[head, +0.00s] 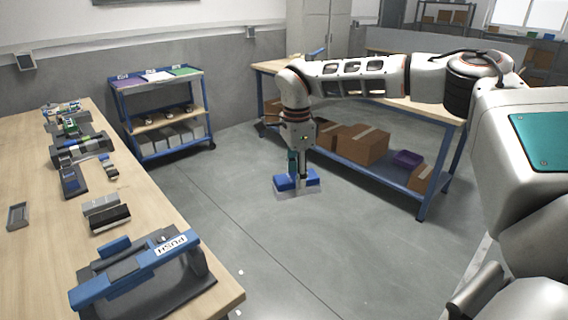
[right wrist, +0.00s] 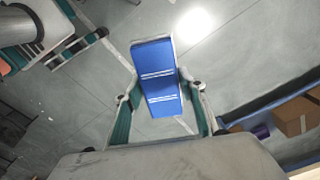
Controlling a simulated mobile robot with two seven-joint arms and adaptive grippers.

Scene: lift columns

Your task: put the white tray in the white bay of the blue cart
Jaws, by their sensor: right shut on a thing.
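My right gripper (head: 303,174) points down and is shut on the tray, above the floor in the middle of the room. The blue cart (head: 117,109) stands by the back wall at left. Its top shelf has purple, white and green bays. The white bay (head: 158,76) is the middle one and looks empty. My left gripper (right wrist: 90,25) shows partly at the right wrist view's upper left, its fingers apart.
A wooden workbench (head: 150,215) with tools and a blue-handled fixture runs along the left. A blue-framed table (head: 420,106) with boxes on its lower shelf stands behind my right arm. The floor between the workbench, cart and table is clear.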

